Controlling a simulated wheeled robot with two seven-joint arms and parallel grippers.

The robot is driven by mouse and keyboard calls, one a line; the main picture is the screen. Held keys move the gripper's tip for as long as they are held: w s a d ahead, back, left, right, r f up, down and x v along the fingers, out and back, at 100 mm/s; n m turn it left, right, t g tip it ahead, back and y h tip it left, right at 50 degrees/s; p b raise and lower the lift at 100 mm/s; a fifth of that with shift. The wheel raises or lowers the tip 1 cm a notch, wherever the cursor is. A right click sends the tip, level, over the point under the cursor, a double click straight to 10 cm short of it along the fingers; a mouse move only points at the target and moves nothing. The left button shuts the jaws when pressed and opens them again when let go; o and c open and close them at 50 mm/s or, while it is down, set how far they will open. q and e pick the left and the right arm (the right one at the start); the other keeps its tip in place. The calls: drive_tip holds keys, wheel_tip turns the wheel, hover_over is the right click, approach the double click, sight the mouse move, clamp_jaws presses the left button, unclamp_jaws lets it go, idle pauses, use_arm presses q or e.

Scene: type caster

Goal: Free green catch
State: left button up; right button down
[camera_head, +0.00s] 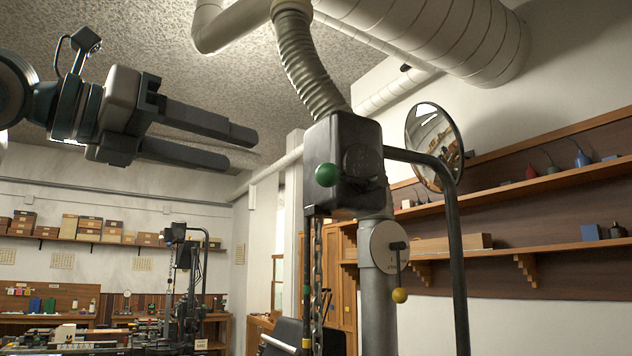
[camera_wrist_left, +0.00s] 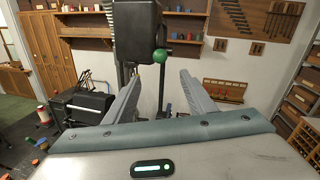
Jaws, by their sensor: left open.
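A green ball-shaped knob (camera_head: 326,175) sits on the lower front of a black box housing (camera_head: 344,150) that hangs under a ribbed hose. In the left wrist view the green knob (camera_wrist_left: 160,56) shows just beyond and above the gap between my fingers, on the black housing (camera_wrist_left: 137,32). My left gripper (camera_head: 243,147) is open and empty, to the left of the knob and apart from it. It also shows open in the left wrist view (camera_wrist_left: 158,85). My right gripper is in neither view.
A bent dark pipe (camera_head: 452,220) with a round mirror (camera_head: 434,146) stands right of the housing. A chain (camera_head: 317,270) hangs below it. A yellow ball (camera_head: 400,295) hangs from a round plate (camera_head: 390,246). Shelves line the walls. Open air lies between gripper and knob.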

use_arm(q)
drive_tip(key=shift+d, duration=0.1)
idle(0.3)
drive_tip(key=p, duration=0.8)
approach(318, 174)
drive_tip(key=x, duration=1)
drive_tip(key=shift+r, duration=0.1)
drive_tip(key=shift+c, duration=0.3)
